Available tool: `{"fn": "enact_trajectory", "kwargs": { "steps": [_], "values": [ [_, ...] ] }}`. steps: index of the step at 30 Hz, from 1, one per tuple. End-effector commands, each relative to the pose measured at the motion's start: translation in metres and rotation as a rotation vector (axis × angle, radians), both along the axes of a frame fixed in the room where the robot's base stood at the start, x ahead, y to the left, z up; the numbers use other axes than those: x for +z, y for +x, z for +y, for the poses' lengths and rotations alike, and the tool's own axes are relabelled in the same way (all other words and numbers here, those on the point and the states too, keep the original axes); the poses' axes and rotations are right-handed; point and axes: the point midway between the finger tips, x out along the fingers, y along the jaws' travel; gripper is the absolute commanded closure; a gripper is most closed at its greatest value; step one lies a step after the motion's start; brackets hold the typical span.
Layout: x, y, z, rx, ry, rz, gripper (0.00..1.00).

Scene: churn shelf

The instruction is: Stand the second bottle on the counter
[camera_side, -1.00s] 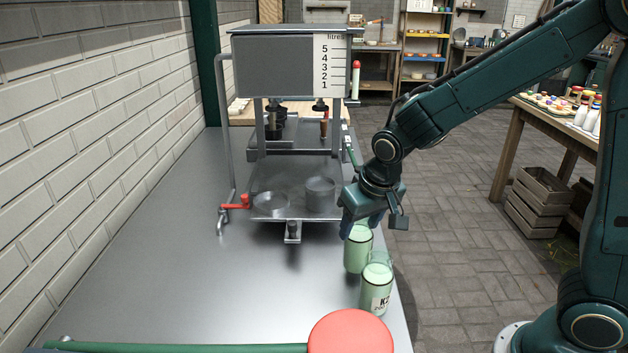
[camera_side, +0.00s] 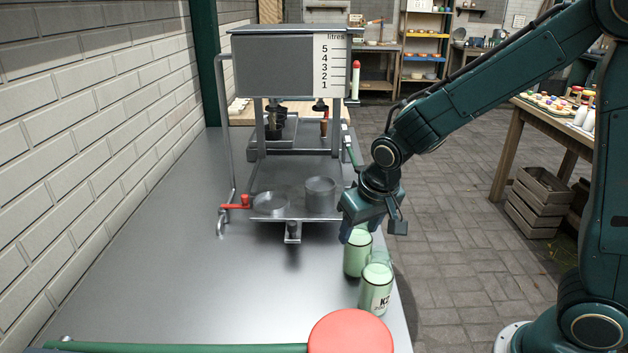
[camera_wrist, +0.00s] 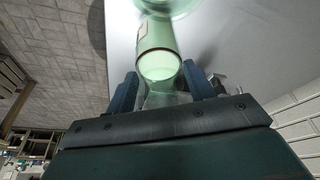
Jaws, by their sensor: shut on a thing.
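Two pale green bottles are by the right edge of the metal counter (camera_side: 190,290). The nearer bottle (camera_side: 376,293) stands upright and carries a dark-lettered label. The farther bottle (camera_side: 357,257) is upright close behind it, under my gripper (camera_side: 358,229). My gripper is shut on the farther bottle's upper part and hides its top. In the wrist view this bottle (camera_wrist: 159,65) lies between the two fingers, with the other bottle (camera_wrist: 165,6) beyond it at the top edge. The farther bottle's base is at or very near the counter; contact is hard to tell.
A filling machine (camera_side: 285,65) with a litre scale and red-handled tap stands behind on the counter. A red round knob (camera_side: 350,332) on a green bar is in the foreground. A brick wall bounds the left; the counter's left middle is clear.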

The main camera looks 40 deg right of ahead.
Motion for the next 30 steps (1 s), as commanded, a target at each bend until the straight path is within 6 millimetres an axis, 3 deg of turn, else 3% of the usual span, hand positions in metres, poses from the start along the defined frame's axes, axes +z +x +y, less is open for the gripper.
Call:
{"fn": "enact_trajectory", "kwargs": {
  "steps": [30],
  "values": [
    [-0.0068,0.0002,0.0000,0.000,0.000,-0.001,0.70]
  ]
}}
